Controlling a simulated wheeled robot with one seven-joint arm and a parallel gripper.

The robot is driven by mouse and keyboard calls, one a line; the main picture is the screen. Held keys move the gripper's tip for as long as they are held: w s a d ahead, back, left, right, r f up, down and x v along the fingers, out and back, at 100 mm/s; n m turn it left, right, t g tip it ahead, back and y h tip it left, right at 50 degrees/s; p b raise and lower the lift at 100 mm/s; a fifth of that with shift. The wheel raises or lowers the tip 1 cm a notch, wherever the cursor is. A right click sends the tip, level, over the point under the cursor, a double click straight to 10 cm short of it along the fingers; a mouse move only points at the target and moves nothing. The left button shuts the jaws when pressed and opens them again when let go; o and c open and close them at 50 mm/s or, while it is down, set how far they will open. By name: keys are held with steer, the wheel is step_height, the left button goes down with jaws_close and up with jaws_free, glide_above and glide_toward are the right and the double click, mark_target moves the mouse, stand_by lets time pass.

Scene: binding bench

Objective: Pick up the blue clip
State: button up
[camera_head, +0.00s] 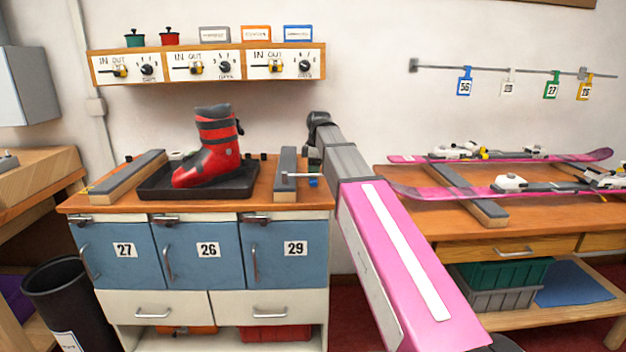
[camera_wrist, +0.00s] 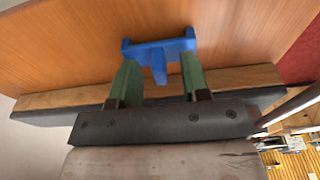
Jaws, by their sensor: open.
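A blue clip (camera_wrist: 158,48) with a crossbar and a short stem shows on the orange-brown bench top in the wrist view. In the head view a small blue piece of it (camera_head: 313,182) shows beside my arm, near the bench's right end. My gripper (camera_wrist: 158,63) is open, with its two green fingers apart. The clip's stem shows between the fingertips, and the crossbar lies just beyond them. There are gaps on both sides of the stem, and I cannot tell the height of the fingers over the bench. My gripper is mostly hidden in the head view.
A grey-topped wooden block (camera_head: 286,172) stands beside the clip. A red ski boot (camera_head: 208,148) stands in a black tray (camera_head: 155,190) to the left. Pink skis (camera_head: 460,192) lie on the right bench. Numbered tags, one blue (camera_head: 465,82), hang from a wall rail (camera_head: 490,69).

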steer(key=shift+f, duration=0.25)
jaws_close()
steer(key=shift+r, duration=0.2)
